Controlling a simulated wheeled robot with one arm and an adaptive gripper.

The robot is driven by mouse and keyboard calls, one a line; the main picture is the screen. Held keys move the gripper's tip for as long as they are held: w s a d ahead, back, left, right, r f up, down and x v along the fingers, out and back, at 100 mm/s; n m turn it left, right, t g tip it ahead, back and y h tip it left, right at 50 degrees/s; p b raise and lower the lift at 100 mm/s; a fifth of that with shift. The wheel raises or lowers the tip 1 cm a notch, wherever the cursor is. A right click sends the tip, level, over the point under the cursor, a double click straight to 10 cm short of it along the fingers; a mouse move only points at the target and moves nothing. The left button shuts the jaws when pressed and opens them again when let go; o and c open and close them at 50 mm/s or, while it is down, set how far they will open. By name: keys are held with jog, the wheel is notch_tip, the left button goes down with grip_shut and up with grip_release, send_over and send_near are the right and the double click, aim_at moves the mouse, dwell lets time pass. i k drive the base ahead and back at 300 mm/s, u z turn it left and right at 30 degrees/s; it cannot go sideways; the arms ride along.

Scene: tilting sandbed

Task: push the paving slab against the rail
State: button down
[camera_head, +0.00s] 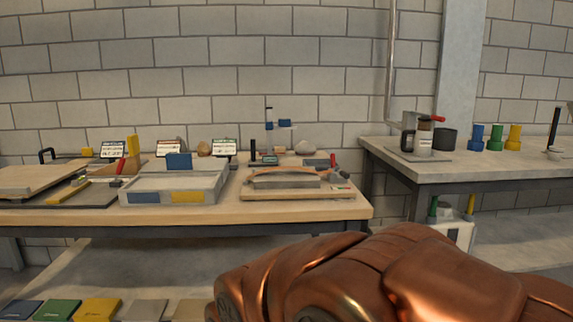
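A grey slab-like block (286,180) lies on a wooden board (297,193) at the right end of the left workbench; it may be the paving slab. A thin orange-brown curved strip (287,171) runs over its top. I cannot make out for certain which part is the rail. A grey box-shaped sandbed or tray (173,184) with blue and yellow patches on its front stands to the left of the board, apart from it. My copper-coloured arm fills the lower right foreground, well in front of the bench. My gripper's fingers are not in view.
The left workbench (180,216) also holds wooden and dark boards (80,196) and small display cards (224,147). The right bench (470,171) carries a coffee-maker-like device (420,137) and coloured cups (495,138). Coloured tiles (98,309) lie low at the lower left.

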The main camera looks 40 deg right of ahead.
aim_at(281, 178)
jog(key=z, duration=1.75)
jog(key=i, duration=1.25)
jog(key=u, duration=2.3)
